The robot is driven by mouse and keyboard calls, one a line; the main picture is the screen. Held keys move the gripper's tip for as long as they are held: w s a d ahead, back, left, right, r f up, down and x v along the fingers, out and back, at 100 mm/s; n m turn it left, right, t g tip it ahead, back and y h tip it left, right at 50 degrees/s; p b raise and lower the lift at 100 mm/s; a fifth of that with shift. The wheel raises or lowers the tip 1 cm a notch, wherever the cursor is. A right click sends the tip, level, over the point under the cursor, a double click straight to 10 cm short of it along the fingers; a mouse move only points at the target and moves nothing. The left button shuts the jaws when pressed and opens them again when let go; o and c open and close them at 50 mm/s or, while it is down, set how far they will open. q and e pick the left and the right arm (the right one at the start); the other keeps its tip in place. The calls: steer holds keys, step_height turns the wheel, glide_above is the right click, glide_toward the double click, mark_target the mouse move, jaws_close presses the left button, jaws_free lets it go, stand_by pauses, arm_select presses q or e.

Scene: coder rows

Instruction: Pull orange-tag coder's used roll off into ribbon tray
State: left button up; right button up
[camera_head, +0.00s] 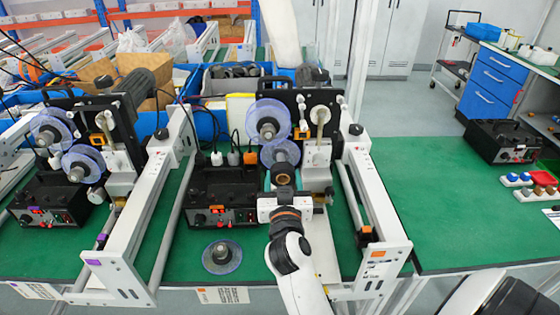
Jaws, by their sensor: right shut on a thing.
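The orange-tag coder (310,156) is the right of the two machines, with an orange tag (378,254) on its frame's front. It carries an upper translucent violet disc (267,112) and a lower one (274,151). My right gripper (284,190), reaching up from the bottom, is shut on a roll with a brown core (284,178) just in front of the lower disc. The fingers hide part of the roll; I cannot tell whether it is still on its spindle. My left gripper is not in view. I cannot tell for certain which container is the ribbon tray.
A loose translucent disc with a dark hub (221,254) lies on the green mat. A black control box (225,196) stands left of my gripper. A second coder with a purple tag (93,262) stands left. Blue bins (213,88) are behind. The right mat (440,215) is mostly clear.

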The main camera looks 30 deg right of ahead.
steer(key=shift+s+a+f, duration=0.3)
steer(key=shift+s+a, duration=0.5)
steer(key=shift+s, duration=0.15)
steer(key=shift+p+x, duration=0.3)
steer(key=shift+x, duration=2)
steer(key=shift+f+y, duration=0.15)
steer(key=shift+y, duration=0.15)
steer(key=s+a+f+n+t+y, duration=0.2)
steer(key=s+a+n+y, duration=0.4)
steer(key=s+a+y, duration=0.3)
steer(key=s+a, duration=0.4)
steer(key=s, duration=0.1)
steer(key=shift+s+f+t, duration=0.3)
steer(key=shift+s+f, duration=0.05)
steer(key=shift+s, duration=0.05)
